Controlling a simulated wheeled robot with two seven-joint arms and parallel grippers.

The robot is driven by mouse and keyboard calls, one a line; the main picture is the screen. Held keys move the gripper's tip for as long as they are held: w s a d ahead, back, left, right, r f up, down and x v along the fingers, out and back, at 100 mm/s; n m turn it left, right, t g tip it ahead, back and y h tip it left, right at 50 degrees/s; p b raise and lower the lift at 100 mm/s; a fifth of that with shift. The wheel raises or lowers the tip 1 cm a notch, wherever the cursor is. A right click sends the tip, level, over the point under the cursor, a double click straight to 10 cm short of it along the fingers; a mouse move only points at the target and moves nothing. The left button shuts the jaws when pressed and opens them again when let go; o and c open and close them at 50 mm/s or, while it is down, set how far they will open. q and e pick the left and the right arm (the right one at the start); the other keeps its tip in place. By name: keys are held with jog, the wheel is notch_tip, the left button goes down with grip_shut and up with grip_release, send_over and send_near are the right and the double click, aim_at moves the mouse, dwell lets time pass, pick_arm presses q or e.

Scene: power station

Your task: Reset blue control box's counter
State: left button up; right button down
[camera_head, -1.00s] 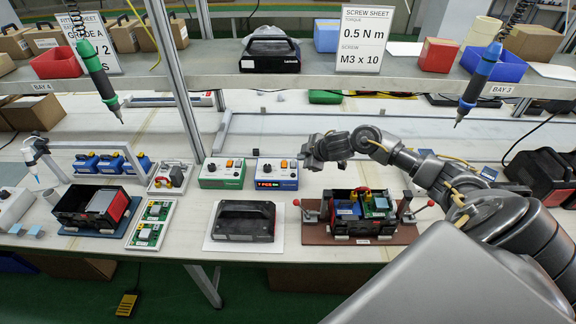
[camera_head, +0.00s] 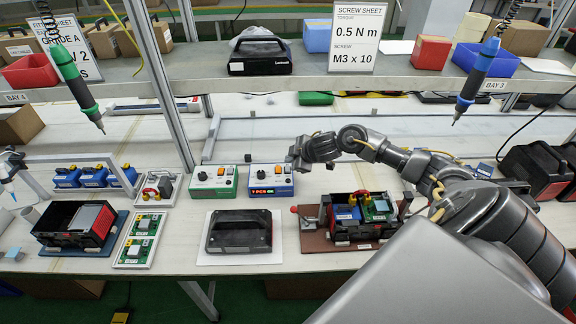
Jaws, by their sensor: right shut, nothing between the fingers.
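The blue control box (camera_head: 270,180) stands on the workbench at centre, with a white top face, a dark knob, an orange button and a small lit display that seems to read "7 PCS". My right gripper (camera_head: 297,161) is shut and empty. It is at the box's right back corner, above or beside it; I cannot tell if it touches. My left gripper is not in view.
A green control box (camera_head: 214,181) stands close to the left of the blue one. A black case on a white mat (camera_head: 203,258) and a brown fixture (camera_head: 314,242) holding an open case lie in front. Screwdrivers (camera_head: 473,80) hang above. A metal post (camera_head: 170,90) rises at left.

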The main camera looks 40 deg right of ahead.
jog(key=b, duration=0.5)
send_over(288, 180)
jog(key=f, duration=0.3)
jog(key=s+f, duration=0.1)
jog(key=f, duration=0.1)
jog(key=shift+d, duration=0.25)
jog(key=shift+f+b, duration=0.45)
jog(key=shift+f, duration=0.6)
jog(key=shift+f, duration=0.4)
jog(key=shift+f, duration=0.4)
dwell(0.8)
dwell(0.3)
jog(key=shift+r+p, duration=0.75)
jog(key=shift+r, duration=0.1)
